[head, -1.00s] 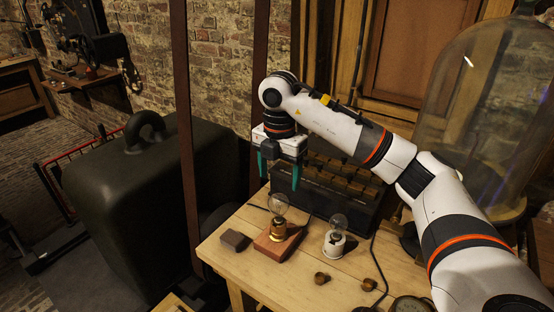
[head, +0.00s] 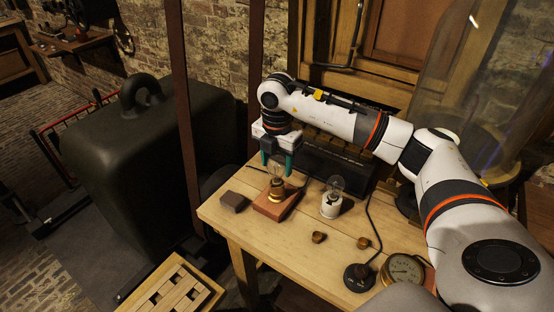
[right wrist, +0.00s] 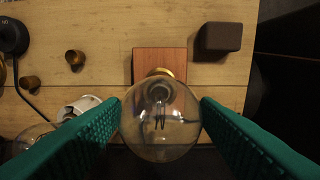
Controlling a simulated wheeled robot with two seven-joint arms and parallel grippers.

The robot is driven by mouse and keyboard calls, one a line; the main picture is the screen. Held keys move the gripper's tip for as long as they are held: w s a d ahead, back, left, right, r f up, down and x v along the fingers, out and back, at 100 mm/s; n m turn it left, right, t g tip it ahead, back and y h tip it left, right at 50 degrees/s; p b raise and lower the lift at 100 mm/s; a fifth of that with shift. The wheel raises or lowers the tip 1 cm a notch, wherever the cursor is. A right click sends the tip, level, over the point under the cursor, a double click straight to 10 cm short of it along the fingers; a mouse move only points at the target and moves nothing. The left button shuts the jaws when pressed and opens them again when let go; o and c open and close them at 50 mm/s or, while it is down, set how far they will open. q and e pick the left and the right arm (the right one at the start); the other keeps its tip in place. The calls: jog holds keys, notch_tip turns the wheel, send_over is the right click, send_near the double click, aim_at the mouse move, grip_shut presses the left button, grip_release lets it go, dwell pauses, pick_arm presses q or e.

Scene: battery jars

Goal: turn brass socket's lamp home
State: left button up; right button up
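The brass socket (head: 275,194) stands on a reddish wooden block on the bench, with a clear glass lamp (head: 277,168) upright in it. My right gripper (head: 277,168) points down over this lamp, its green fingers on either side of the glass. In the right wrist view the lamp (right wrist: 160,122) fills the gap between the fingertips, its edges meeting both green pads, so the gripper appears shut on it. The socket below is mostly hidden by the bulb there; its brass rim (right wrist: 160,72) shows. My left gripper is not in view.
A white socket (head: 330,205) with a second bulb stands close on the right. A dark block (head: 234,202) lies left of the wooden base. Two small brass pieces, a black knob (head: 358,277) with a cable and a round gauge (head: 403,270) sit toward the front. A dark battery case stands behind.

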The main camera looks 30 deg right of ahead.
jog(key=c, duration=0.7)
jog(key=m+p, duration=0.1)
jog(key=m, duration=0.2)
jog(key=shift+r+p, duration=0.1)
jog(key=shift+p, duration=0.25)
jog(key=shift+m+p, duration=0.35)
jog(key=shift+m, duration=1.35)
jog(key=shift+m+p, duration=0.65)
jog(key=shift+m, duration=0.35)
jog(key=m+p, duration=0.1)
jog(key=m, duration=0.2)
jog(key=shift+p, duration=0.3)
jog(key=shift+m, duration=0.7)
